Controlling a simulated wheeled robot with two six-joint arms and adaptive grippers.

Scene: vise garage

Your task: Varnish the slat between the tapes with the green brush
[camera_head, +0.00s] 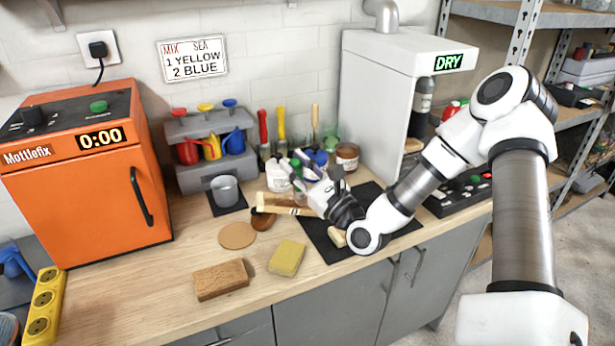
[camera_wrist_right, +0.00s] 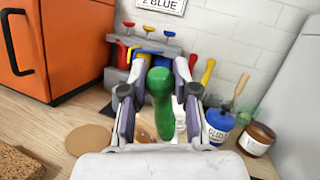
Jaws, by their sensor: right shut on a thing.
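My right gripper (camera_head: 305,165) is over the bench near the jars, shut on the green brush (camera_wrist_right: 160,88). The brush's green handle stands between the fingers in the right wrist view; its bristles are hidden there. A pale wooden strip with a brown band (camera_head: 283,204) shows just below the fingers in the head view; I cannot tell whether it is the slat. A pale piece (camera_head: 338,237) lies on the black mat (camera_head: 315,238), partly hidden by my right wrist. I cannot make out the tapes. My left gripper is not in view.
A blue-lidded jar (camera_wrist_right: 218,125) and a brown jar (camera_wrist_right: 256,138) stand behind the gripper. Red and yellow brushes stand at the wall. A yellow sponge (camera_head: 287,258), brown block (camera_head: 221,279) and cork disc (camera_head: 237,235) lie in front. The orange oven (camera_head: 90,190) is left, the DRY machine (camera_head: 375,95) right.

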